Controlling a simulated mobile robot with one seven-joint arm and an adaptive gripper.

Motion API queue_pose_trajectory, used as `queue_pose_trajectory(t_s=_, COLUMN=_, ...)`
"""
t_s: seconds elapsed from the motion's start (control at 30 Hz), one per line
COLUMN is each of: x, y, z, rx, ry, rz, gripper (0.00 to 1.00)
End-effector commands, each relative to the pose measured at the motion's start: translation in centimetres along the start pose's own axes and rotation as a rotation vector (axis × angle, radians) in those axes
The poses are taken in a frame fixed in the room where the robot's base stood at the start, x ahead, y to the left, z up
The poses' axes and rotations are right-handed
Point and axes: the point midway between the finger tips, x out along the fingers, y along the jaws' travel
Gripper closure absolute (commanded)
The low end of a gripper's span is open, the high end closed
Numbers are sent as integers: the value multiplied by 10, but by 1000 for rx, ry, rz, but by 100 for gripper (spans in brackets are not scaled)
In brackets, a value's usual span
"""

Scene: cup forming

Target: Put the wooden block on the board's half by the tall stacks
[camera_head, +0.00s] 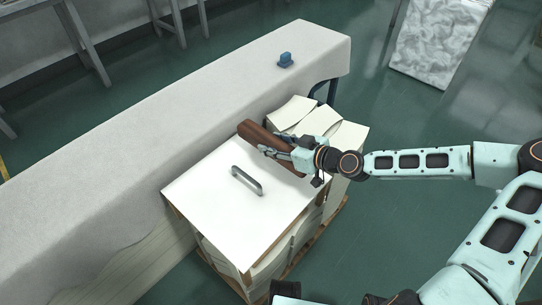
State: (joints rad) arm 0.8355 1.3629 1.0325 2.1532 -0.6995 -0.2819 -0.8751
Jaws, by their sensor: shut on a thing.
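The wooden block (256,138) is a long, dark brown piece held near the far right part of the white board (204,186). My gripper (279,150) is shut on it from the right, and the fingers partly hide it. I cannot tell whether the block touches the board or hangs just above it. The tall stacks of pale sheets (308,121) stand just beyond the board at the back right, close to the block. The board has a grey handle (246,181) near its middle.
A long table with a pale cloth (190,95) runs along the left and behind the board. A small blue object (285,60) stands on it. A wooden pallet (285,270) lies underneath. The board's near left half is clear apart from the handle.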

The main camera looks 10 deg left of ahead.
Motion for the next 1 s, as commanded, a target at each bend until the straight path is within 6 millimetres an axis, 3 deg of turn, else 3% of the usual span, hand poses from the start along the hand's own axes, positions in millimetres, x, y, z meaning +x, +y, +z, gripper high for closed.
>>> queue_pose_trajectory(t_s=0.17, x=4, y=-7, z=7, rx=-2, ry=2, rz=0, gripper=100)
queue_pose_trajectory(t_s=0.4, x=17, y=-10, z=36, rx=1, ry=3, rz=2, gripper=100)
queue_pose_trajectory(t_s=0.77, x=19, y=-10, z=40, rx=-2, ry=3, rz=2, gripper=100)
queue_pose_trajectory(t_s=0.8, x=18, y=-10, z=40, rx=0, ry=0, rz=1, gripper=56)
queue_pose_trajectory(t_s=0.9, x=18, y=-10, z=40, rx=0, ry=0, rz=1, gripper=45)
queue_pose_trajectory(t_s=1.0, x=18, y=-10, z=40, rx=0, ry=0, rz=1, gripper=43)
